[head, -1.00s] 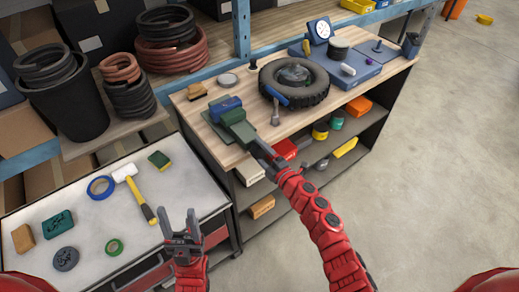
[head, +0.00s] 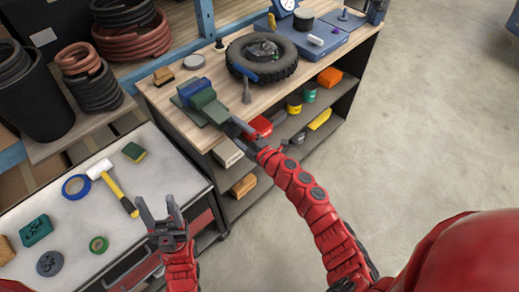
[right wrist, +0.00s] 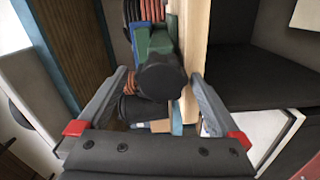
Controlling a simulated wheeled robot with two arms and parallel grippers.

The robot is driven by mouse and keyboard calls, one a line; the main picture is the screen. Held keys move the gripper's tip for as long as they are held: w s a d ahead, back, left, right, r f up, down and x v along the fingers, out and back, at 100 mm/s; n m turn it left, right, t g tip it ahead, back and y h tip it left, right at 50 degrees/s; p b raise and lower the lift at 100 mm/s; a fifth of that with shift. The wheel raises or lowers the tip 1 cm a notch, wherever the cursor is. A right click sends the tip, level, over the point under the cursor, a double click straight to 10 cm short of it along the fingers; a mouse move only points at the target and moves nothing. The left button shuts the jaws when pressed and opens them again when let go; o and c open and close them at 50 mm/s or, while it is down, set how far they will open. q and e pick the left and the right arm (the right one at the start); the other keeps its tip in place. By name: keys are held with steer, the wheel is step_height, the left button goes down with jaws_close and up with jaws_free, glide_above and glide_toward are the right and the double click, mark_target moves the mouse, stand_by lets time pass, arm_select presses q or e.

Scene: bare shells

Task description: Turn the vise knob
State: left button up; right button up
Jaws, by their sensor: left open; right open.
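The vise (head: 203,102), green with a blue part, sits at the front edge of the wooden workbench. Its dark round knob (right wrist: 163,82) faces the camera in the right wrist view; in the head view my right gripper hides most of it. My right gripper (head: 240,133) is open at the front of the vise. In the right wrist view its fingers stand on either side of the knob, with gaps visible; I cannot tell whether the knob lies fully between the tips. My left gripper (head: 158,205) is open and empty, above the front edge of the white-topped cart.
The workbench (head: 165,113) also holds a tire (head: 277,68) and a blue case (head: 318,48). Its lower shelf carries several items. The white-topped cart (head: 60,160) holds a mallet (head: 113,185), tape rolls and a sponge. The floor at right is clear.

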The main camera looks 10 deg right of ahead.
steer(key=b+v, duration=0.4)
steer(key=v, duration=1.1)
steer(key=shift+s+d, duration=0.2)
steer(key=shift+s, duration=0.2)
